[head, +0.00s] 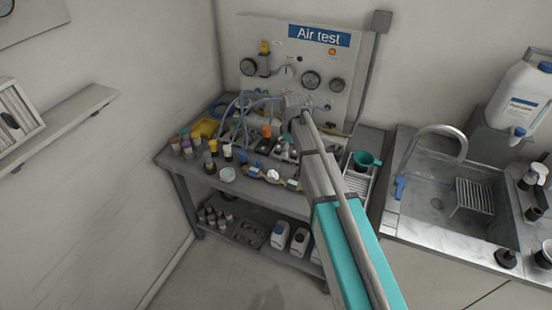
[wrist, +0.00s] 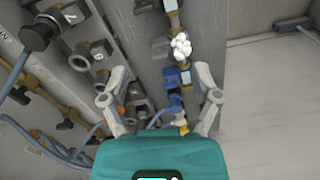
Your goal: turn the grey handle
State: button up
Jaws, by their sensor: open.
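My gripper (wrist: 160,97) is open, its two grey fingers spread wide with nothing between the tips. In the head view my gripper (head: 292,103) is over the back of the bench, in front of the test panel, and small. In the wrist view several dark grey knobs or handles (wrist: 100,48) stand on fittings left of the fingers. A blue valve handle (wrist: 173,77) and a white lobed knob (wrist: 181,46) lie beyond the fingertips. I cannot tell for sure which part is the grey handle; my arm hides some of the bench.
The bench (head: 170,160) is crowded with bottles, blue hoses and fittings below the "Air test" panel (head: 290,45) with gauges. A green funnel (head: 365,159) stands at its right end. A sink (head: 420,215) with a tap is further right. The floor in front is clear.

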aim_at(277, 167)
jog(key=w+a+r+n, duration=0.1)
jog(key=w+a+n, duration=0.1)
jog(key=w+a, duration=0.2)
jog(key=shift+a+r+n+p, duration=0.3)
jog(key=shift+a+p, duration=0.1)
jog(key=shift+a, duration=0.25)
jog(key=shift+f, duration=0.2)
notch_tip(277, 167, down, 13)
jog(key=b, duration=1.3)
jog(key=shift+f+b, duration=0.2)
jog(key=shift+b, duration=0.2)
grip_shut()
